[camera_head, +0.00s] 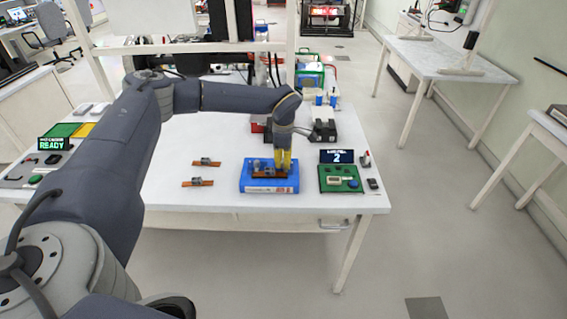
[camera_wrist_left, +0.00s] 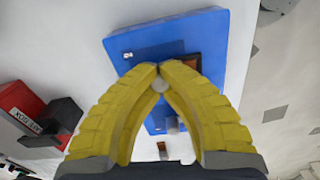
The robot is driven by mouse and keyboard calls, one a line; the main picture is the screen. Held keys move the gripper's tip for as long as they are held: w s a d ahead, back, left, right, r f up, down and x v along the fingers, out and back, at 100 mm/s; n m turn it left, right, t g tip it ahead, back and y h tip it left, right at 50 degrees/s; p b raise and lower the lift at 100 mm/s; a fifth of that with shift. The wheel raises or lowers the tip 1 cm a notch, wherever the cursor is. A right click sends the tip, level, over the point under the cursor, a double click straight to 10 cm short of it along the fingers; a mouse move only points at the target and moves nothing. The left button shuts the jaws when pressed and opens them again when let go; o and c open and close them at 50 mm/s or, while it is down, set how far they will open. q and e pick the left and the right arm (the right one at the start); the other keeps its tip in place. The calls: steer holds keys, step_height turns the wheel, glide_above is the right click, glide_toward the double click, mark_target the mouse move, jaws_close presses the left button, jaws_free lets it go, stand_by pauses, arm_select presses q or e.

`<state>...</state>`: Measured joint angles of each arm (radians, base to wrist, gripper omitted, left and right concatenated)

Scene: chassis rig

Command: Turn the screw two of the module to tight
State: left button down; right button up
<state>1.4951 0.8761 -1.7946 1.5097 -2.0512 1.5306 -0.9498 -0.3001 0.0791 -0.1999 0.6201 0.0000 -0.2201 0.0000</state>
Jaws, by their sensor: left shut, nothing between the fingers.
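A blue block (camera_head: 270,187) stands near the front edge of the white table, right of centre. An orange-brown module (camera_head: 268,174) with grey parts lies on top of it. My left gripper (camera_head: 283,168) points down over the module's right part, with its yellow fingers shut. In the left wrist view the fingertips (camera_wrist_left: 160,68) meet over the blue block (camera_wrist_left: 140,42) and hide much of the module (camera_wrist_left: 194,62). A small pale round part shows just behind the tips; I cannot tell whether it is screw two. My right gripper is not in view.
Two similar modules (camera_head: 207,162) (camera_head: 198,182) lie left of the block. A green board (camera_head: 340,180) with a display reading 2 stands to the right. Black and red boxes (camera_head: 324,130) are behind. A READY display (camera_head: 53,144) is far left. The table's middle left is clear.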

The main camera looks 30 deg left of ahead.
arm_select(q)
steer(key=c, duration=1.3)
jaws_free()
steer(key=shift+r, duration=0.1)
step_height(320, 180, up, 12)
